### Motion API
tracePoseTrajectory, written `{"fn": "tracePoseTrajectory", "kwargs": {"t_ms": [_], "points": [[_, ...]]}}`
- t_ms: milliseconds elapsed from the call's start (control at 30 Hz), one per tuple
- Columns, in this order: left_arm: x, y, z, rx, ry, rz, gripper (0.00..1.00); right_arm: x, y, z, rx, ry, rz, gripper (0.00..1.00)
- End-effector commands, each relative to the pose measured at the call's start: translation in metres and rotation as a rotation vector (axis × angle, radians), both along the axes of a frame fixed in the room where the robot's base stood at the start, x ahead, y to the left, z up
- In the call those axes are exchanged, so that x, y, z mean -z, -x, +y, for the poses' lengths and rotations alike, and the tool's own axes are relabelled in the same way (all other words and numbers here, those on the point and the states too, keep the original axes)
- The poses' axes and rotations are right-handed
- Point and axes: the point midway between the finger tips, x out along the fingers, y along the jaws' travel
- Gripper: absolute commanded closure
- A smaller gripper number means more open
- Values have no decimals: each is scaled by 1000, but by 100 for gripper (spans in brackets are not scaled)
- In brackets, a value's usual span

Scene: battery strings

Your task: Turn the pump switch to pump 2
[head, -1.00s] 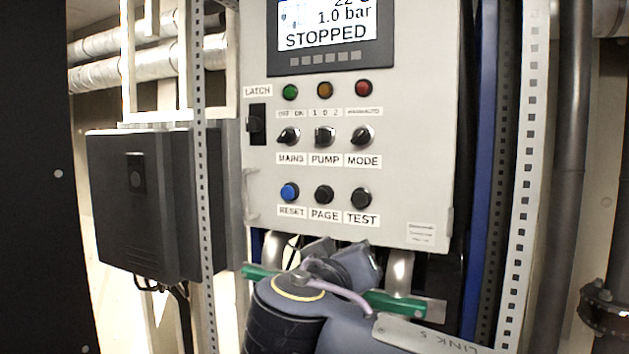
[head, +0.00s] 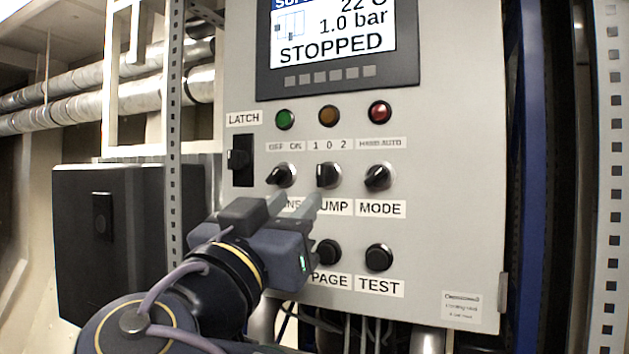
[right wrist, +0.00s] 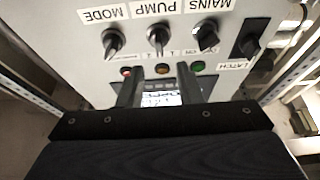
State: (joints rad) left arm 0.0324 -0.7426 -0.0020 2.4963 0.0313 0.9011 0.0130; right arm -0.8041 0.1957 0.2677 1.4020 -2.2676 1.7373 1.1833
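The pump switch (head: 328,175) is a black rotary knob on the grey panel, under a "1 0 2" label and above the PUMP label. Its grip looks roughly upright, toward the 0. It also shows upside down in the right wrist view (right wrist: 159,38). My right gripper (head: 293,204) is in front of the panel, just below and left of the pump switch, partly covering the MAINS and PUMP labels. Its two fingers are apart with nothing between them; they also show in the right wrist view (right wrist: 159,78). They appear clear of the knob. My left gripper is out of view.
The mains switch (head: 281,175) and mode switch (head: 378,178) flank the pump switch closely. The page button (head: 327,252) and test button (head: 379,257) sit below; my right arm hides the reset button. The display (head: 335,40) reads STOPPED. A latch (head: 241,160) is at left.

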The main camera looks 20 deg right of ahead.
Motion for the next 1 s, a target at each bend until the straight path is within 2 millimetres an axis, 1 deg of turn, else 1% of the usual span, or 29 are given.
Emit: {"fn": "tracePoseTrajectory", "kwargs": {"t_ms": [167,300,500,633,867,967,1000], "points": [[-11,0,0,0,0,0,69,-12,-13,-16,5,-1,0,68],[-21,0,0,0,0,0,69,-21,-27,-33,5,-2,1,68],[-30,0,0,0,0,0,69,-29,-43,-49,4,0,1,68],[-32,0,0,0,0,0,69,-30,-47,-53,2,-1,1,68],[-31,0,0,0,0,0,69,-29,-47,-53,1,0,1,68],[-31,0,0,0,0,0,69,-29,-47,-53,1,0,1,80],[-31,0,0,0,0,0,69,-29,-47,-53,1,0,1,85]]}}
